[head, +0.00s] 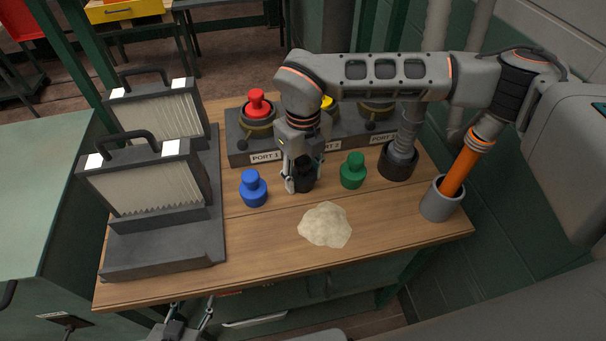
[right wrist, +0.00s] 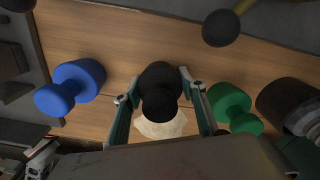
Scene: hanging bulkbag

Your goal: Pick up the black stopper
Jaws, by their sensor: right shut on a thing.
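The black stopper (head: 304,180) stands on the wooden table between the blue stopper (head: 253,188) and the green stopper (head: 353,170). My right gripper (head: 300,184) reaches down over it and is shut on it. In the right wrist view the black stopper (right wrist: 160,92) sits between the two fingers of my right gripper (right wrist: 154,100). The head view does not clearly show whether the stopper is clear of the table. My left gripper (head: 190,318) shows only in part at the bottom edge of the head view, and its jaws are unclear.
Behind is a grey port block (head: 240,150) with a red stopper (head: 257,103) in Port 1. A pale powder heap (head: 325,225) lies in front. Pleated filters (head: 150,180) stand left. A black hose end (head: 398,160) and a grey cup (head: 440,200) with an orange handle stand right.

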